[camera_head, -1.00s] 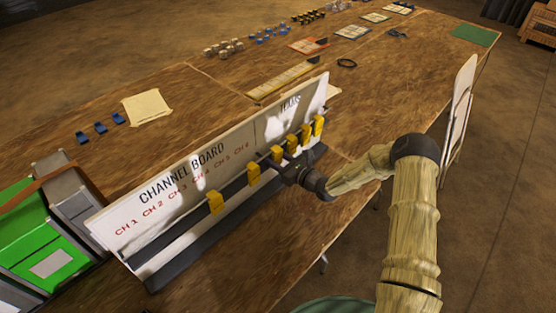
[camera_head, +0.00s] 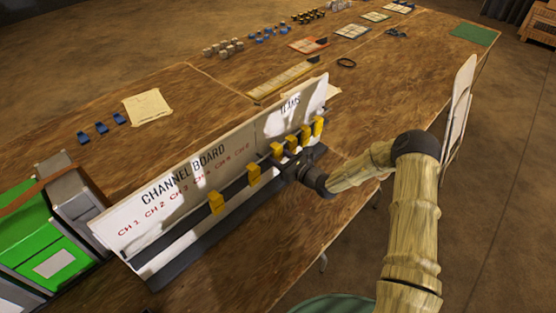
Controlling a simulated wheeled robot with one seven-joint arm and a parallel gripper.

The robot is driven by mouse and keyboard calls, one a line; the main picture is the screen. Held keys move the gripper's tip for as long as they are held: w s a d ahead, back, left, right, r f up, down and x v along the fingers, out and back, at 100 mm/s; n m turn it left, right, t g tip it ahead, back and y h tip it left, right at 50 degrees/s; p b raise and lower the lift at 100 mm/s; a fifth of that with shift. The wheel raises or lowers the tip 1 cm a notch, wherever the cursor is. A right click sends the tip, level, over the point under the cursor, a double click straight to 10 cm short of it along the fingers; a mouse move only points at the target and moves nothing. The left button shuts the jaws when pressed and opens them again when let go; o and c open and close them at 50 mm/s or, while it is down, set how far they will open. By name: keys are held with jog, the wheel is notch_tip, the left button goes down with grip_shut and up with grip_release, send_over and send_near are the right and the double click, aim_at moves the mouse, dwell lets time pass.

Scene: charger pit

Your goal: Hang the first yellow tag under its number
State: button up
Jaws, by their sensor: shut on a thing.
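The white channel board (camera_head: 262,147) stands on the wooden table, with red numbers CH 1 to CH 6 in a row and TEAMS lettered at its right end. Several yellow tags hang along its dark rail. One tag (camera_head: 216,203) is farthest left, and another tag (camera_head: 253,174) hangs to its right. My gripper (camera_head: 284,164) is at the rail, right of those two, shut on a yellow tag (camera_head: 277,150). Its fingers are small and dark, and the contact is hard to make out. More tags (camera_head: 305,134) hang close together to the right, under TEAMS.
A green and grey case (camera_head: 52,262) stands close to the board's left end. Behind the board are a paper sheet (camera_head: 147,107) and small blue pieces (camera_head: 101,128). A folding chair (camera_head: 459,115) is at the table's right edge. The table in front of the board is clear.

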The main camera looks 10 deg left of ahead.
jog(key=f+p+v, duration=0.1)
jog(key=p+v, duration=0.2)
jog(key=v, duration=0.7)
dwell(0.8)
jog(key=shift+a+f, duration=0.1)
jog(key=s+d+f+m+t+h, duration=0.3)
jog(key=s+d+m+h, duration=0.2)
jog(key=d+h, duration=0.1)
jog(key=s+d+f+m+t+h, duration=0.3)
jog(key=s+d+f+m+h, duration=0.1)
jog(key=d+h, duration=0.3)
jog(key=shift+s+d+f+m+t, duration=0.3)
jog(key=shift+s+d+m, duration=0.35)
jog(key=shift+d, duration=0.2)
jog(key=shift+w, duration=0.1)
